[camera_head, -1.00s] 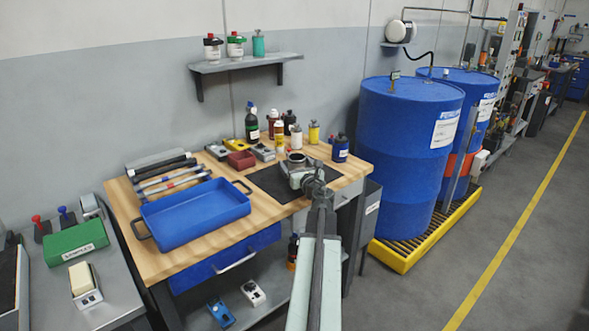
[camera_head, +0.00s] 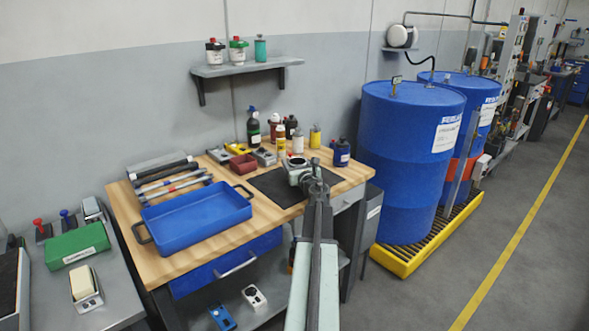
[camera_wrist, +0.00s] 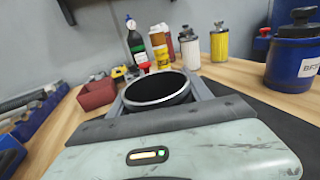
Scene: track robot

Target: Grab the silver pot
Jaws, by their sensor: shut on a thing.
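The silver pot (camera_wrist: 157,89) shows in the wrist view as a round open rim with a dark inside, between the grey fingers of my gripper (camera_wrist: 160,95). My gripper is shut on it, with a finger along each side of the rim. In the head view my gripper (camera_head: 303,172) reaches over the dark mat on the workbench, and the pot (camera_head: 296,161) shows only in part there. The pot's lower body is hidden by my gripper and wrist, so I cannot tell whether it touches the mat.
A blue tray (camera_head: 196,217) lies left on the wooden workbench (camera_head: 262,208). Several bottles, including a blue one (camera_head: 341,153), stand behind and right of the pot. A dark red bin (camera_head: 243,164) sits behind the mat (camera_head: 268,185). Blue drums (camera_head: 408,165) stand to the right.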

